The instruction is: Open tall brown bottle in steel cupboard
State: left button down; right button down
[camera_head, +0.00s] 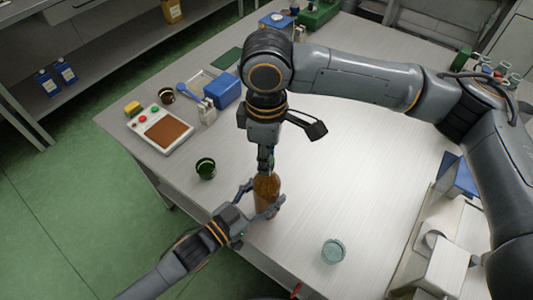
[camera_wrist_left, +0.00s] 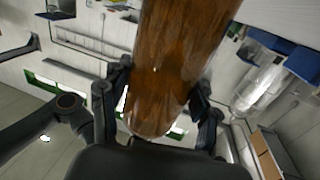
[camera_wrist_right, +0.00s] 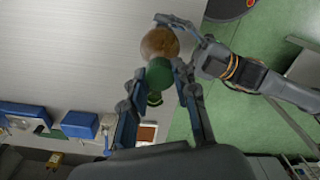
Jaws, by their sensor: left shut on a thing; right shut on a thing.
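The brown bottle (camera_head: 267,187) is upright over the near edge area of the pale table; I cannot tell whether its base touches the table. My left gripper (camera_head: 259,203) is shut around its body from the side. The left wrist view shows the glossy brown body (camera_wrist_left: 180,60) between the fingers. My right gripper (camera_head: 266,168) comes down from above at the bottle's top. In the right wrist view its fingers (camera_wrist_right: 160,74) are shut on the green cap (camera_wrist_right: 158,73), with the brown bottle (camera_wrist_right: 159,42) right behind it. Whether the cap is loose cannot be seen. No steel cupboard is recognisable.
A dark green jar (camera_head: 205,168) stands left of the bottle. A clear glass (camera_head: 333,250) stands to the right. A control panel (camera_head: 163,130), a blue box (camera_head: 222,90) and small items lie farther back left. The table's middle right is clear.

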jog(key=n, duration=0.4)
jog(key=shift+n, duration=0.4)
jog(key=n, duration=0.9)
jog(key=shift+r, duration=0.1)
jog(key=n, duration=0.3)
jog(key=shift+n, duration=0.4)
jog(key=shift+r, duration=0.25)
jog(key=shift+r, duration=0.85)
